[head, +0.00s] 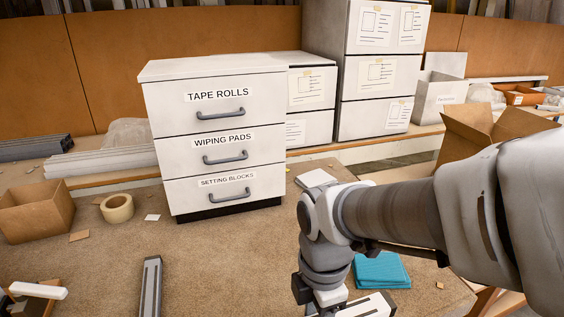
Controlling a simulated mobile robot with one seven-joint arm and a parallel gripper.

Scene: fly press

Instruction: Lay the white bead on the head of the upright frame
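A short white bar (38,290), which may be the white bead, lies at the lower left corner across a low brown and dark support, cut off by the picture edge. My gripper (322,309) points down at the bottom, right of centre, and is mostly cut off. Its fingers and anything between them are hidden. A white piece with a dark slot (372,305) shows just right of it; I cannot tell if they touch. A grey slotted rail (151,287) stands out at the bottom left of centre. I cannot make out a whole upright frame.
A white drawer cabinet (215,132) with shut drawers stands at the back of the worktop. A tape roll (117,208) and a cardboard box (36,211) are at left. Folded blue cloths (380,271) lie beside my arm. The worktop's middle (225,260) is clear.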

